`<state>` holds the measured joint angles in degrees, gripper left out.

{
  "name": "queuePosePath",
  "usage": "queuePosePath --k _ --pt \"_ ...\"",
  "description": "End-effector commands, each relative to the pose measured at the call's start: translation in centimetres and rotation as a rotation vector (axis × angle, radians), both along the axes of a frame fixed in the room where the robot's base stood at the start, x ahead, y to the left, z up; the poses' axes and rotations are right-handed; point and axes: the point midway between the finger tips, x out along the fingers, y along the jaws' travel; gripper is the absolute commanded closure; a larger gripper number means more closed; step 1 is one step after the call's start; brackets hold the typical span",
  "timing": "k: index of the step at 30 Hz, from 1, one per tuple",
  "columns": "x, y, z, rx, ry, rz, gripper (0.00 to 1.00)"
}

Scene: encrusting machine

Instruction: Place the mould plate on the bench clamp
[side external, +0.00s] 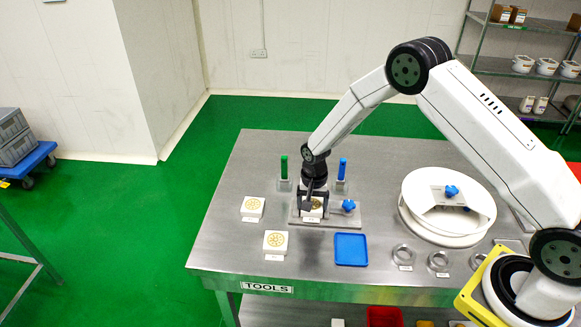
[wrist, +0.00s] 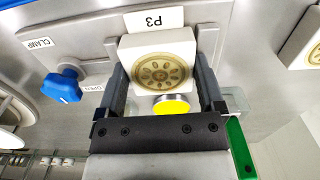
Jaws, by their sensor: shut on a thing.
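My gripper (side external: 312,203) is shut on a square white mould plate (side external: 315,206) with a tan round pattern. In the wrist view the mould plate (wrist: 158,60) sits between the two fingers (wrist: 160,92), pattern towards the camera. The bench clamp (side external: 335,217) is a grey metal base with a blue knob (side external: 348,206). In the wrist view the clamp base (wrist: 92,25) carries the words CLAMP and OPEN beside the blue knob (wrist: 62,86). The held plate is over the clamp's left part, by a P3 label (wrist: 156,19). I cannot tell whether it touches the base.
Two more patterned white plates (side external: 253,207) (side external: 275,242) lie to the left. A blue tray (side external: 351,250) lies in front. Green (side external: 284,168) and blue (side external: 342,169) tools stand behind. A white round machine (side external: 447,207) and metal rings (side external: 403,255) are right. A yellow disc (wrist: 171,106) shows beside the plate.

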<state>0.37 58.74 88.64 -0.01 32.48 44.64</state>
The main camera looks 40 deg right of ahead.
Motion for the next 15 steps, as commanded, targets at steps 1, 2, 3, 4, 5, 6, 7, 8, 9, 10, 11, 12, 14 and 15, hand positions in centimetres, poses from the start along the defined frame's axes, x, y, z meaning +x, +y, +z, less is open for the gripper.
queuePosePath --k 1,2,3,4,5,6,7,8,9,10,11,12,14,15 --pt "0.01 0.0 -0.08 0.0 0.0 0.0 0.86" --pt "0.01 0.0 -0.12 0.0 0.0 0.0 0.86" --pt "0.01 0.0 -0.18 0.0 0.0 0.0 0.86" --pt "0.01 0.0 -0.23 0.0 0.0 0.0 0.86" --pt "0.01 -0.01 -0.27 0.0 0.0 0.0 0.86" --pt "0.0 0.0 -0.33 0.0 0.0 0.0 0.86" --pt "0.0 0.0 -0.38 0.0 0.0 0.0 0.86" --pt "0.0 0.0 -0.43 0.0 0.0 0.0 0.86" --pt "-0.01 0.0 -0.5 0.0 0.0 0.0 0.86" --pt "-0.01 0.0 -0.56 0.0 0.0 0.0 0.86" --pt "-0.03 0.0 -0.62 0.0 0.0 0.0 0.86" --pt "-0.03 -0.01 -0.71 0.0 0.0 0.0 0.86" --pt "-0.05 0.0 -0.85 0.0 0.0 0.0 0.86" --pt "-0.07 0.0 -0.94 0.0 0.0 0.0 0.86"
